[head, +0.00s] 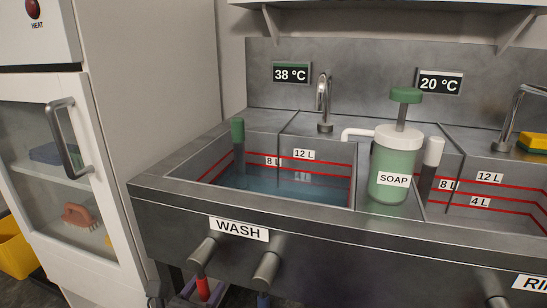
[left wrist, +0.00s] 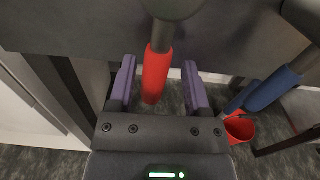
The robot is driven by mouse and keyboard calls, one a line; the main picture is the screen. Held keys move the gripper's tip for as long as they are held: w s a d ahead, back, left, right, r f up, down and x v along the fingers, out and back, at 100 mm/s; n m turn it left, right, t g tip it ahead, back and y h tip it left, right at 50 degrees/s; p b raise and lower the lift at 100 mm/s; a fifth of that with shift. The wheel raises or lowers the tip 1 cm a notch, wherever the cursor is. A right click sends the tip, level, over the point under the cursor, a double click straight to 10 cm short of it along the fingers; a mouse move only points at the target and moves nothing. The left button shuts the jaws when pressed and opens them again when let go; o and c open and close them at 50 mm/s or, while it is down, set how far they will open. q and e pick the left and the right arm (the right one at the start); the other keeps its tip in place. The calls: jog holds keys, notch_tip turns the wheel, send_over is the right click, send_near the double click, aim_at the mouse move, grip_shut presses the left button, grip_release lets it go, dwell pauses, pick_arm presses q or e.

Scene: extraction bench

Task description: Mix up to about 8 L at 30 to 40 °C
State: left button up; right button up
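The WASH basin (head: 180,170) holds bluish water (head: 270,182). Its surface lies near the lower visible red line; a faint label shows there, and I cannot read the exact level. The wash display (head: 292,73) reads 38 °C. The wash tap (head: 324,100) shows no clear stream. Below the WASH label hang a lever with a red grip (left wrist: 157,75) and a lever with a blue grip (left wrist: 272,90). My left gripper (left wrist: 158,80) is open, its purple fingers on either side of the red grip with gaps showing. My right gripper is not in view.
A green soap pump bottle (head: 392,175) stands between the basins. A green-topped post (head: 238,135) stands in the wash basin. The right display (head: 440,83) reads 20 °C. A glass-fronted cabinet (head: 60,170) is at left. A red bucket (left wrist: 238,127) is on the floor.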

pick_arm(q)
jog(key=shift+o, duration=1)
jog(key=shift+a, duration=0.1)
